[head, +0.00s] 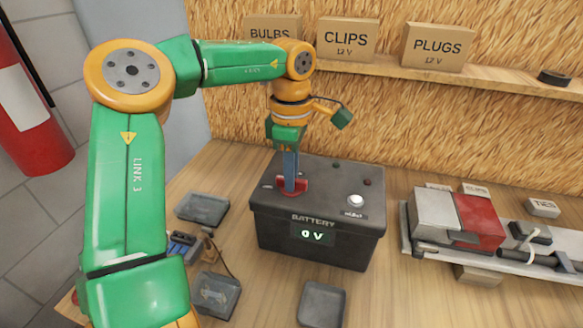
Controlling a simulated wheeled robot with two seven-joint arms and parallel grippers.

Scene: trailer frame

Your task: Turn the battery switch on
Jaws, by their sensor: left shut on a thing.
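The battery box (318,255) is a dark grey case on the wooden bench, in the middle of the head view. Its front display (312,235) reads 0 V. The red battery switch (297,186) sits on the left of the box's top. My left gripper (290,182) points down onto the switch and is shut on it; the finger tips partly hide it. A round white button (356,201) is on the right of the top, with a small label below it. My right gripper is not in view.
Small dark trays (323,304) lie in front and to the left of the box. A metal rail with grey and red blocks (478,221) stands at the right. A shelf with cartons (347,39) runs behind. A red cylinder (32,120) stands far left.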

